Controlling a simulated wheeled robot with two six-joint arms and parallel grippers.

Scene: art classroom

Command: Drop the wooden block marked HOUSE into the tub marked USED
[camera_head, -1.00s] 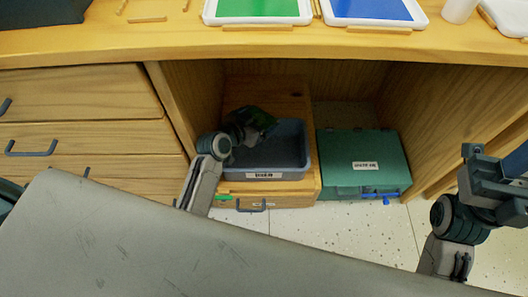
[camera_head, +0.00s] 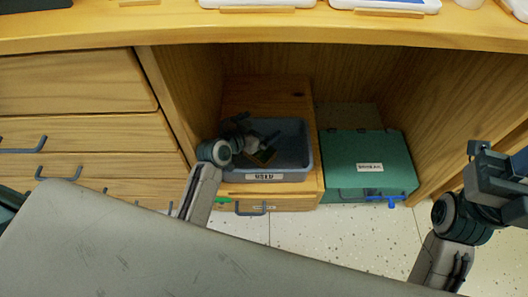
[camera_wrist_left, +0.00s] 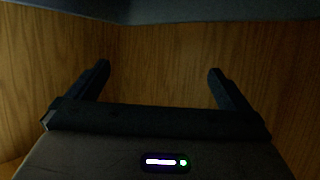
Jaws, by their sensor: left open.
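The grey tub with the USED label (camera_head: 302,170) sits on a wooden drawer box inside the open bay under the counter. A small dark block (camera_head: 265,156) with a brownish face lies tilted in the tub; its marking cannot be read. My left gripper (camera_head: 257,128) is over the tub, just above and beside the block. Its fingers are open. In the left wrist view my left gripper (camera_wrist_left: 160,75) has both fingers apart with nothing between them. My right gripper (camera_head: 498,155) is at the right edge, away from the tub; its jaw state is unclear.
A green lidded box (camera_head: 340,150) with a white label and a blue latch stands right of the tub. Wooden drawers (camera_head: 75,135) are on the left. The counter edge (camera_head: 300,32) overhangs the bay. The speckled floor (camera_head: 340,230) in front is clear.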

